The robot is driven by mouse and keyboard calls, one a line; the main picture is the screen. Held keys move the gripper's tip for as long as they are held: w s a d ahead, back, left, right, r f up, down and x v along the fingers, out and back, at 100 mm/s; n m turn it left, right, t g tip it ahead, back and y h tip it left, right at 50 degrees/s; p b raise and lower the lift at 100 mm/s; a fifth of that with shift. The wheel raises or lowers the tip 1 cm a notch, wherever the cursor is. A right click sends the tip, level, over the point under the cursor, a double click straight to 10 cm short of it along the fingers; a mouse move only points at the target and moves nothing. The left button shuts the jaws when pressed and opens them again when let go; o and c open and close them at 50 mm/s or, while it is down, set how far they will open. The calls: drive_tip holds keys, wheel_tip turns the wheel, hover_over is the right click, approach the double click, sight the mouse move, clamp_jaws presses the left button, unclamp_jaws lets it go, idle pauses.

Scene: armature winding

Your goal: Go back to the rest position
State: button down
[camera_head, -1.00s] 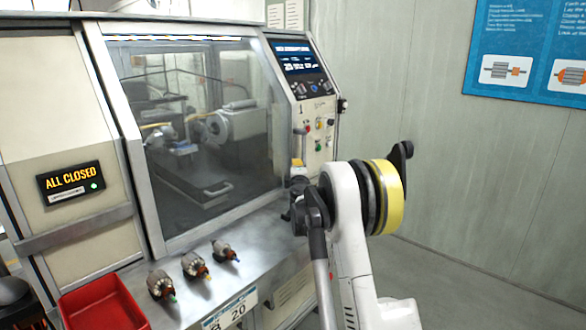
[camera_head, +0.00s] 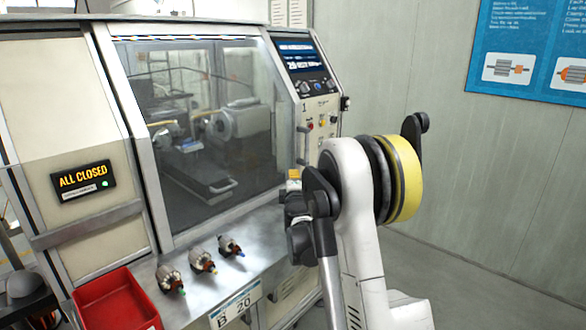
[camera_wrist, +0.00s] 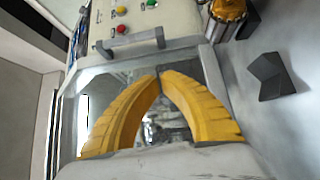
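My gripper (camera_wrist: 159,76) shows in the wrist view as two curved yellow fingers. Their tips come together with nothing between them. It points at the winding machine's front, with a grey door handle (camera_wrist: 130,47) and the button panel (camera_wrist: 140,14) beyond the tips. In the head view my arm, with a yellow band at its joint, stands in front of the machine (camera_head: 145,150) at right of centre. My fingers cannot be made out clearly there.
Three armatures (camera_head: 203,261) lie on the metal ledge beside a red tray (camera_head: 118,303). The machine's window (camera_head: 205,130) looks closed, and a sign (camera_head: 83,180) reads ALL CLOSED. Floor at the right (camera_head: 450,275) is clear. A blue poster (camera_head: 530,45) hangs on the wall.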

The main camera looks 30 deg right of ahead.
drive_tip(key=s+a+r+m+g+y, duration=0.1)
drive_tip(key=s+a+r+m+g, duration=0.2)
drive_tip(key=s+a, duration=0.35)
drive_tip(key=s+a+r+m, duration=0.4)
drive_tip(key=s+a+m, duration=0.1)
drive_tip(key=s, duration=0.3)
drive_tip(key=s+a+f+m+g+y, duration=0.1)
drive_tip(key=s+a+f+y, duration=0.3)
drive_tip(key=s+a, duration=0.7)
drive_tip(key=s+a+f+m+g+y, duration=0.2)
drive_tip(key=s+a+f+g+y, duration=0.2)
drive_tip(key=s+a+f, duration=0.3)
drive_tip(key=s+a, duration=0.4)
drive_tip(key=s, duration=0.2)
drive_tip(key=shift+s+f+m+y, duration=0.3)
drive_tip(key=shift+s, duration=0.1)
